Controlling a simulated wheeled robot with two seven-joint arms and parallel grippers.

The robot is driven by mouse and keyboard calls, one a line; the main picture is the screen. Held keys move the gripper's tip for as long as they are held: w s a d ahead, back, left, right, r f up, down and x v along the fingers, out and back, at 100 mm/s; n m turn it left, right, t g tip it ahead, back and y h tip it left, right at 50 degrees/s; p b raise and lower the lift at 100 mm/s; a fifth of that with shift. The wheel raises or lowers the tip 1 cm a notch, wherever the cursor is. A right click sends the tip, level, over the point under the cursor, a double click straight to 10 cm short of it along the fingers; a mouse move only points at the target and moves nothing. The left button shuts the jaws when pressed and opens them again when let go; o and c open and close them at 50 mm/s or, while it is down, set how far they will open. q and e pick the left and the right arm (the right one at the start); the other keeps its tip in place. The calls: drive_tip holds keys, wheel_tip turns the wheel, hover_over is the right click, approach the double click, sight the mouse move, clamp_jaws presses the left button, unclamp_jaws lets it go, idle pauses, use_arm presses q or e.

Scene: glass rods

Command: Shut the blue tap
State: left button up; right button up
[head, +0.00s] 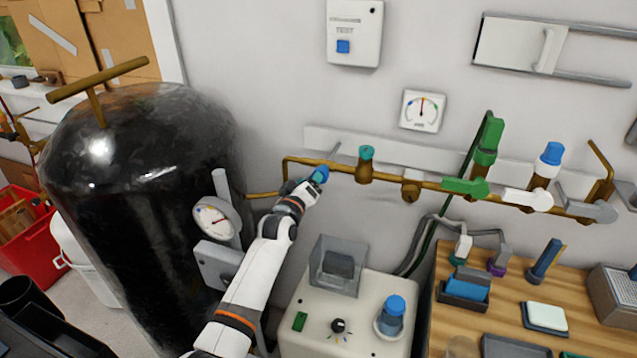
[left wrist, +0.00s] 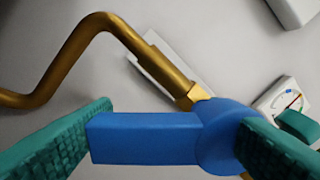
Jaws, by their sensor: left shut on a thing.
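The blue tap (head: 321,174) sits at the left end of the brass pipe on the wall, close to where the pipe bends. My left gripper (head: 313,187) reaches it from below and covers part of it. In the left wrist view, the blue lever (left wrist: 145,138) with its round hub lies between the two teal fingers of my left gripper (left wrist: 175,145), which is shut on it. There the lever points left, at a slant to the brass pipe (left wrist: 150,60) behind it. My right gripper is not in view.
A large black tank (head: 140,170) stands to the left, with a pressure gauge (head: 214,221) beside my arm. Along the pipe to the right are green (head: 465,187), white (head: 527,199) and grey taps. Below stands a cream machine (head: 350,315) beside a wooden bench (head: 475,325).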

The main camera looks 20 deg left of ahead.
use_arm(q)
drive_tip(key=shift+d+f+n, duration=0.25)
drive_tip(key=shift+f+n, duration=0.05)
drive_tip(key=shift+n, duration=0.7)
drive_tip(key=shift+d+f+n, duration=0.1)
drive_tip(key=shift+d+n, duration=0.05)
drive_tip(key=shift+n, duration=0.35)
drive_tip(key=shift+d+f+n, duration=0.15)
drive_tip(key=shift+d+n, duration=0.05)
drive_tip(key=shift+n, duration=0.6)
drive_tip(key=n, duration=0.1)
drive_tip(key=d+n, duration=0.1)
drive_tip(key=n, duration=0.1)
drive_tip(key=shift+f, duration=0.2)
drive_tip(key=shift+d+f+n, duration=0.1)
drive_tip(key=shift+d+n, duration=0.05)
drive_tip(key=shift+n, duration=0.65)
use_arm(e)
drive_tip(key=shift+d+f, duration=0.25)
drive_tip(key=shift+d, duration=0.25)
use_arm(q)
drive_tip(key=o, duration=1.4)
